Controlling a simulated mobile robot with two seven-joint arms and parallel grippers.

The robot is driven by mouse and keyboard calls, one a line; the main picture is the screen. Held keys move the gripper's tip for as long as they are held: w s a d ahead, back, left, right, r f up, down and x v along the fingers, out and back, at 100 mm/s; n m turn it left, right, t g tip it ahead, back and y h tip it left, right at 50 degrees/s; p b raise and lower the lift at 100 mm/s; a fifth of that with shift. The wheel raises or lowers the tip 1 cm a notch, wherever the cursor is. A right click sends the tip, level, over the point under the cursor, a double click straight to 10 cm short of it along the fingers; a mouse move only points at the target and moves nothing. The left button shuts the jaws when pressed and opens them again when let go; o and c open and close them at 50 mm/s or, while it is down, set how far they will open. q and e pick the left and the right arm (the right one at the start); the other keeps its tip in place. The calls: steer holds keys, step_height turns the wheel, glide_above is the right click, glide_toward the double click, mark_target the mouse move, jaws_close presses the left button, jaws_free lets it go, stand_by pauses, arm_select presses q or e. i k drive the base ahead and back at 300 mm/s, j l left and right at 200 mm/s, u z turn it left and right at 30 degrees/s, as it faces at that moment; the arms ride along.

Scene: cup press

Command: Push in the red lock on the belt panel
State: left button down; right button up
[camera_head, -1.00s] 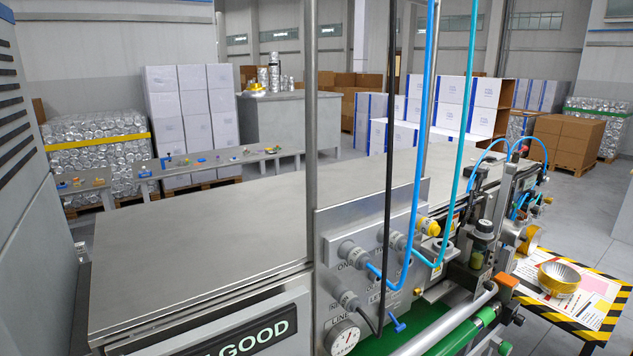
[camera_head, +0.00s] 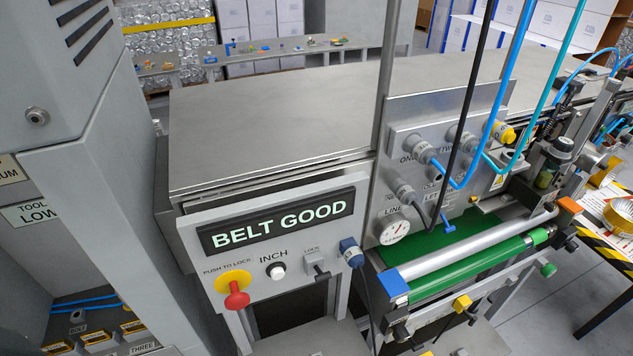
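The red lock (camera_head: 237,299) is a red mushroom-shaped knob on a yellow round plate (camera_head: 232,279), under the words PUSH TO LOCK. It sits at the lower left of the grey belt panel (camera_head: 300,276). The panel's sign (camera_head: 278,226) reads BELT GOOD. A white INCH button (camera_head: 277,271) and a LOCK switch (camera_head: 317,269) are to the right of the red lock. Whether the red lock is in or out I cannot tell for sure. Neither of my grippers is in view.
A green belt (camera_head: 450,249) with a metal roller is to the right. A grey cabinet (camera_head: 105,160) stands close on the left. Hoses (camera_head: 510,60) run down to the valve panel.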

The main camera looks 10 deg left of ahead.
mark_target(239, 299)
steer(key=u, duration=0.95)
